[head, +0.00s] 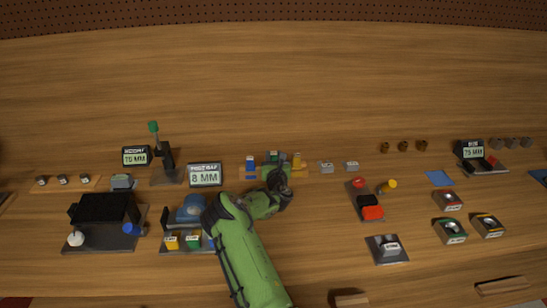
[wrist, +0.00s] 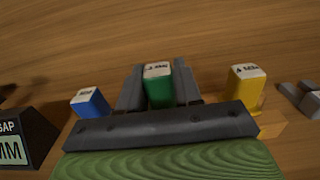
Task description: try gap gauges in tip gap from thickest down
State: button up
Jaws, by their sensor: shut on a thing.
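My gripper (head: 275,165) is over the wooden gauge rack (head: 247,175) in the middle of the bench. In the wrist view its grey fingers (wrist: 158,88) are shut on the green gauge (wrist: 160,92), which has a white label on top. The green gauge stands between a blue gauge (wrist: 90,103) on the left and a yellow gauge (wrist: 246,86) on the right. Both also show in the head view, blue (head: 250,162) and yellow (head: 297,160). The label figures are too small to read surely. The gripper hides the green gauge's lower end. I cannot pick out the tip gap.
A display reading 8 MM (head: 205,175) stands left of the rack. A blue rounded fixture (head: 191,209) with yellow and green blocks is below it, partly behind my arm. Two grey blocks (head: 327,167) lie right of the rack. The bench behind is clear.

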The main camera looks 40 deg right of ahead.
jog(key=shift+f+b, duration=0.65)
jog(key=shift+f, duration=0.2)
dwell(0.7)
jog(key=o, duration=1.1)
jog(key=shift+o, duration=0.2)
jog(key=b+v, duration=0.3)
jog(key=v, duration=0.2)
jog(key=b+v, duration=0.3)
jog(key=v, duration=0.1)
jog(key=b+v, duration=0.3)
jog(key=v, duration=0.2)
jog(key=shift+s+a+f, duration=0.25)
jog(key=shift+a+f, duration=0.05)
jog(key=shift+s+a+r+b, duration=0.1)
jog(key=shift+s+a+b, duration=0.1)
jog(key=shift+s+b, duration=0.15)
jog(key=shift+s+a+r, duration=0.1)
jog(key=shift+r, duration=0.1)
